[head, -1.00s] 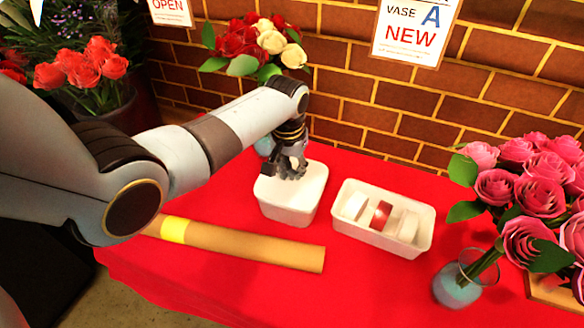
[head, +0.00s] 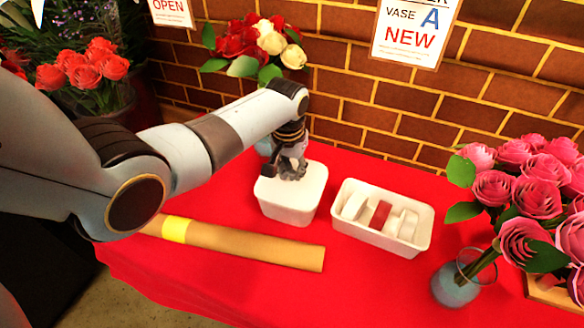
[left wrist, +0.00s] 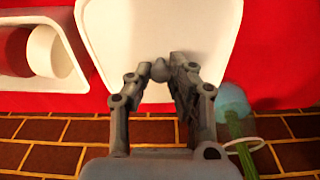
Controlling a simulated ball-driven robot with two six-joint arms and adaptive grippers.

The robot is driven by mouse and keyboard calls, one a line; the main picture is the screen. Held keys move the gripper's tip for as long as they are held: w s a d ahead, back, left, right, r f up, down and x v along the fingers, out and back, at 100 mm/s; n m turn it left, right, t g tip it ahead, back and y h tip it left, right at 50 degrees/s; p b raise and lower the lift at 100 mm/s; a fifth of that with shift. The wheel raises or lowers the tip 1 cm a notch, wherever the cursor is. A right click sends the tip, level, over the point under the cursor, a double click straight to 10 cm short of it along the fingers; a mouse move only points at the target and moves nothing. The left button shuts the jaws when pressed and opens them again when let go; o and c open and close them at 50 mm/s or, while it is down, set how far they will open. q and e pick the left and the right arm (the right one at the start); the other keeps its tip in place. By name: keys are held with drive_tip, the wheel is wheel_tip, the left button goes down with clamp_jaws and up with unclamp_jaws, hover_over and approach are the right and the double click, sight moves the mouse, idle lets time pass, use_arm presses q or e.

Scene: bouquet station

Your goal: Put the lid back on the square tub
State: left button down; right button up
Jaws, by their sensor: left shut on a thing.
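The white square tub (head: 288,208) stands on the red table, left of the middle of the head view. Its white lid (head: 313,178) lies flat over the tub's top, lined up with it as far as I can see. I cannot tell whether it is fully seated. My left gripper (head: 293,174) points down over the lid. In the left wrist view its fingers close around a small grey knob (left wrist: 160,71) on the lid (left wrist: 160,25). The fingers partly hide the knob. My right gripper is not in view.
A white tray (head: 344,228) with white rolls and a red roll (head: 380,215) stands right of the tub. A brown paper roll with a yellow band (head: 255,245) lies in front. A pink rose vase (head: 456,286) stands at right; a red-and-white bouquet (head: 262,45) stands behind. A brick wall closes the back.

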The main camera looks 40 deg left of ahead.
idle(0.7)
use_arm(q)
drive_tip(key=c, duration=1.1)
unclamp_jaws()
drive_tip(key=o, duration=0.5)
drive_tip(key=shift+c, duration=0.2)
drive_tip(key=shift+p, duration=0.3)
